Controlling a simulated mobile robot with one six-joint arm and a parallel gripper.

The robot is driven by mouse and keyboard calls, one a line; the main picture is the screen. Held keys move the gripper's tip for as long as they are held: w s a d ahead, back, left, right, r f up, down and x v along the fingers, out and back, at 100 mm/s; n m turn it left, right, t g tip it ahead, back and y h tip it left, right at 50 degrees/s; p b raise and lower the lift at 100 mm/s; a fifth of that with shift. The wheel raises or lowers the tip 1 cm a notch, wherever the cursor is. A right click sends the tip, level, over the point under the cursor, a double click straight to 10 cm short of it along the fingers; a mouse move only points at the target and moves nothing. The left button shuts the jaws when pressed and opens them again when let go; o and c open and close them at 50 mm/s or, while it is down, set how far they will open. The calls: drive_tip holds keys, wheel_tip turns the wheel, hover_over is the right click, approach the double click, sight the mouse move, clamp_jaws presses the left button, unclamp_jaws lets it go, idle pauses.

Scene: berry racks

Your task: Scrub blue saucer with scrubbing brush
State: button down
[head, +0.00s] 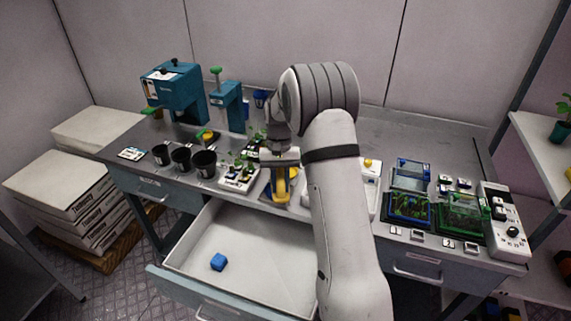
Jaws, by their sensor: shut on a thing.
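My gripper (281,165) points down over the front middle of the bench, partly hidden by my own arm. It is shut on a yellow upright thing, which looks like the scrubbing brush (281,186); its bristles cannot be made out. A little blue shows around the foot of the yellow thing, perhaps the blue saucer (268,191). The saucer is mostly covered, and I cannot tell whether the brush touches it.
Black cups (181,159) and a seedling tray (239,177) stand to the left. Teal machines (175,92) stand behind. Green-lidded boxes (462,215) and a white control panel (505,225) are at right.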

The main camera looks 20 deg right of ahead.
drive_tip(key=shift+s+d+r+p, duration=0.15)
drive_tip(key=shift+d+r+p, duration=0.2)
drive_tip(key=shift+r, duration=0.3)
drive_tip(key=shift+s+d+r+p, duration=0.1)
drive_tip(key=shift+r+p, duration=0.3)
drive_tip(key=shift+r, duration=0.2)
drive_tip(key=shift+r+p, duration=1.85)
drive_tip(key=shift+r, duration=0.95)
